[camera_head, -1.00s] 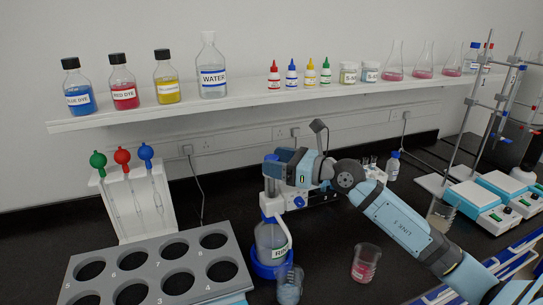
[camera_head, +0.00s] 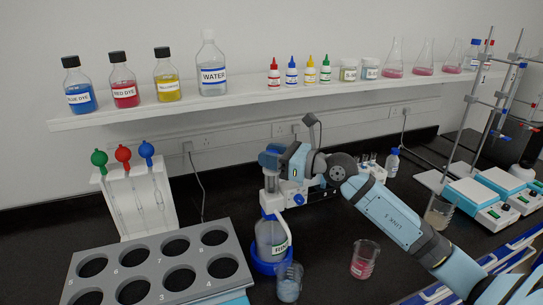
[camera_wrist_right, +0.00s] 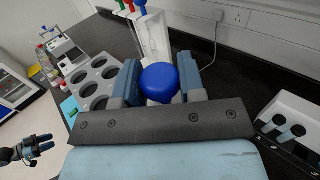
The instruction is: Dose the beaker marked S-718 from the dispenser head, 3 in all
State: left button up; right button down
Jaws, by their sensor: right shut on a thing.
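The dispenser head (camera_head: 271,182) sits on a bottle (camera_head: 270,240) with a partly hidden label starting "RIN", standing in a blue ring base. My right gripper (camera_head: 273,157) is at its top, shut on the blue plunger knob, which shows between the fingers in the right wrist view (camera_wrist_right: 158,82). A beaker with pale bluish contents (camera_head: 289,284) stands in front of the bottle. A beaker with pink liquid (camera_head: 363,262) stands to the right. I cannot read S-718 on either. My left gripper (camera_wrist_right: 40,147) shows small in the right wrist view; its opening is unclear.
A grey rack with numbered holes (camera_head: 150,249) lies at the left, close to the bottle. A pipette stand (camera_head: 148,205) is behind it. Stirrer units and clamp stands (camera_head: 480,200) stand at the right. A shelf (camera_head: 240,99) of bottles runs above. The bench around the pink beaker is clear.

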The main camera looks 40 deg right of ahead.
jog(key=shift+r+p, duration=0.3)
jog(key=shift+r, duration=0.45)
pick_arm(q)
jog(key=shift+r, duration=0.55)
pick_arm(e)
jog(key=c, duration=0.7)
grip_release()
jog(key=shift+f, duration=0.1)
jog(key=shift+c, duration=0.2)
jog(key=shift+s+d+f+b, duration=0.15)
jog(key=shift+s+d+b, duration=0.2)
jog(key=shift+s, duration=0.15)
pick_arm(q)
jog(key=shift+w+f+b, duration=0.1)
jog(key=shift+f+b, duration=1.6)
jog(key=shift+b, duration=0.1)
pick_arm(e)
jog(key=v, duration=1.2)
jog(key=shift+s, duration=0.35)
